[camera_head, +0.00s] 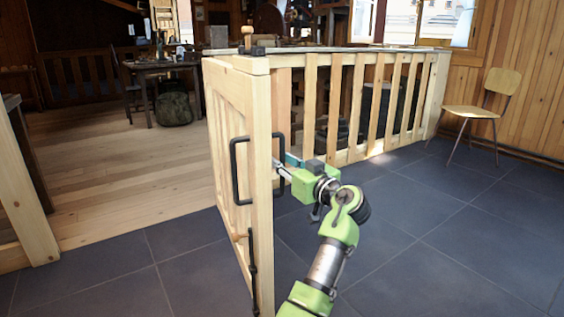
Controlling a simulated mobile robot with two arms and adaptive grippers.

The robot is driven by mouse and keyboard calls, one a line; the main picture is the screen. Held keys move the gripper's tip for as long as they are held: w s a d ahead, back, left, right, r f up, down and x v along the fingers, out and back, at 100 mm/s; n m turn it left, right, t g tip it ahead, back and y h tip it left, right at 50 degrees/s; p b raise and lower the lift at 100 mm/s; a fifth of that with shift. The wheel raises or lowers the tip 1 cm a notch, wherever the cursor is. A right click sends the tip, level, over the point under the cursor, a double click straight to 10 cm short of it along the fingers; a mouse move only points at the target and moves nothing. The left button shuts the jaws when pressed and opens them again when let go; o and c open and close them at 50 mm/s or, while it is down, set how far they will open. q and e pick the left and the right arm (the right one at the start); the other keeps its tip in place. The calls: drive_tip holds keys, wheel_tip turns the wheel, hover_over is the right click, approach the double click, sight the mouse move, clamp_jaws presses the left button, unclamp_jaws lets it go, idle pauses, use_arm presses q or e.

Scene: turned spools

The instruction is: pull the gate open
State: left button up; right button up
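The pale wooden gate (261,215) stands at the centre, seen almost edge-on, with its near edge towards me. It stands swung away from the left post, with open floor between them. A black bar handle (235,172) is on its left face, and another black handle (280,140) is on its right face.
A slatted wooden fence (365,105) runs behind the gate to the right. A wooden post (22,190) stands at the left. A chair (482,110) is by the right wall. The dark tiled floor (450,240) is clear at the right.

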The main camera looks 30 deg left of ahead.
use_arm(q)
drive_tip(key=v, duration=1.1)
